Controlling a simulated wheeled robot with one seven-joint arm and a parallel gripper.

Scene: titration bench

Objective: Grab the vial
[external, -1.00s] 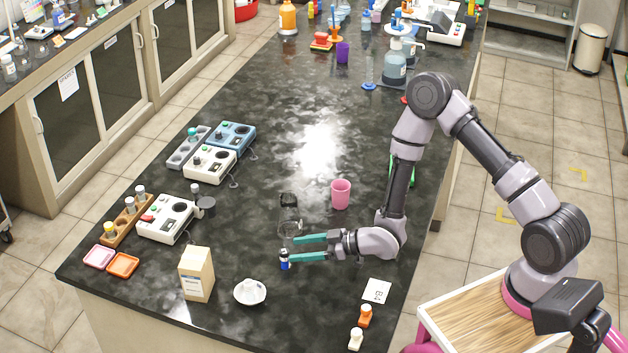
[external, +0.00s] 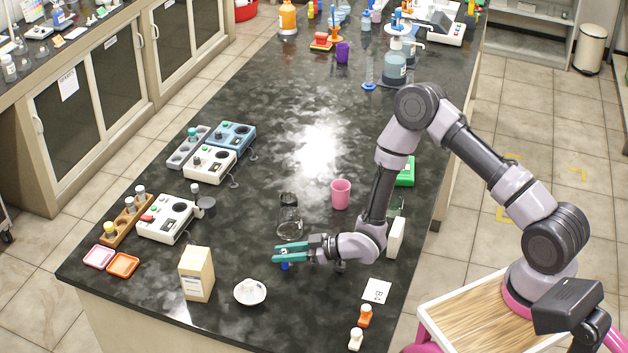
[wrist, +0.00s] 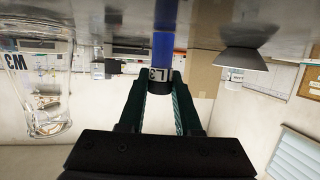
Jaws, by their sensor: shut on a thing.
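The vial (wrist: 163,45) has blue contents and a white label reading "L3" with dark bands. In the wrist view, which is upside down, it stands on the bench top between my two teal fingers. My gripper (wrist: 160,80) is shut on it around the label and cap end. In the external view my gripper (external: 277,253) is low over the bench, and only the blue lower part of the vial (external: 285,266) shows below the fingers. The rest of the vial is hidden there by the fingers.
A pink cup (external: 340,194) is farther back. A white dish (external: 250,292) and a cream box (external: 197,274) stand toward the front. The bench between them is clear.

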